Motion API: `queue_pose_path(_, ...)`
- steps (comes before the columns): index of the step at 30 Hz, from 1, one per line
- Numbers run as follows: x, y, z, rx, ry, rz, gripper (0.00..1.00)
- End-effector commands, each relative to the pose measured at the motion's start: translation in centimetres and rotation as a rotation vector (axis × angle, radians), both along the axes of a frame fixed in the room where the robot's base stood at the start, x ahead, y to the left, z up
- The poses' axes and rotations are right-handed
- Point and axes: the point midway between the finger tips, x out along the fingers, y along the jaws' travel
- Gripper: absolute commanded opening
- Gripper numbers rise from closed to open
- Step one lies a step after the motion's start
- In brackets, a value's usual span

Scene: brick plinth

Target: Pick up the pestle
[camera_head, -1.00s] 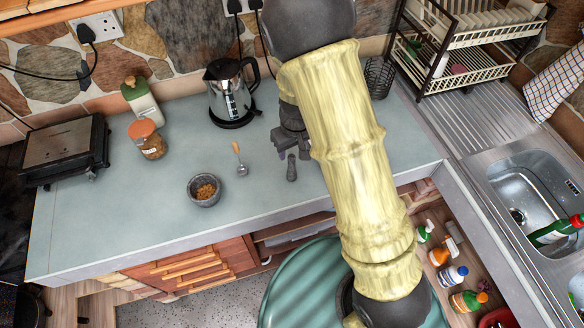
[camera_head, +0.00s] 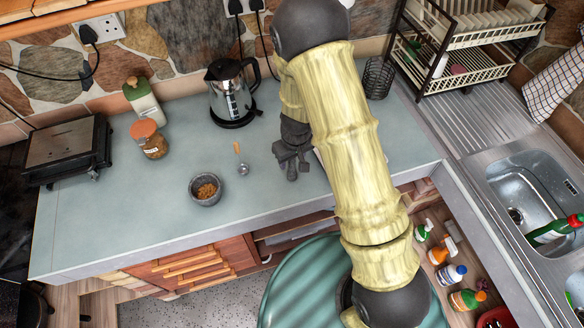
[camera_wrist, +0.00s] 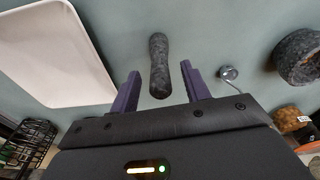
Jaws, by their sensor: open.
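The pestle (camera_wrist: 160,66) is a dark grey stone rod lying on the counter. In the wrist view its near end lies between the two purple fingertips of my gripper (camera_wrist: 160,90), with a gap on either side. My gripper is open and empty. In the head view my gripper (camera_head: 292,160) is low over the counter, and it covers most of the pestle; only its lower end (camera_head: 292,174) shows. I cannot tell the exact height between the fingers and the counter.
A grey mortar (camera_head: 205,190) with brown contents stands left of my gripper, with a wooden-handled spoon (camera_head: 241,165) nearer. A kettle (camera_head: 232,92) stands behind. A white tray (camera_wrist: 55,55) lies beside the pestle. The counter's front left is clear.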

Motion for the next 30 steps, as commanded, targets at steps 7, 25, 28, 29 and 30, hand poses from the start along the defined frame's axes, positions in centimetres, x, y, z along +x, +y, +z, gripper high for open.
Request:
queue_pose_path(7,0.01,0.0,0.02,0.0,0.0,0.0,0.47)
queue_pose_path(25,0.03,0.01,0.06,0.0,-0.001,0.0,0.0)
queue_pose_path(28,0.04,0.05,0.33,0.0,-0.002,0.0,0.0)
queue_pose_path(29,0.05,0.05,0.49,0.0,-0.002,0.0,0.0)
queue_pose_path(30,0.06,0.06,0.81,0.0,-0.002,0.0,0.0)
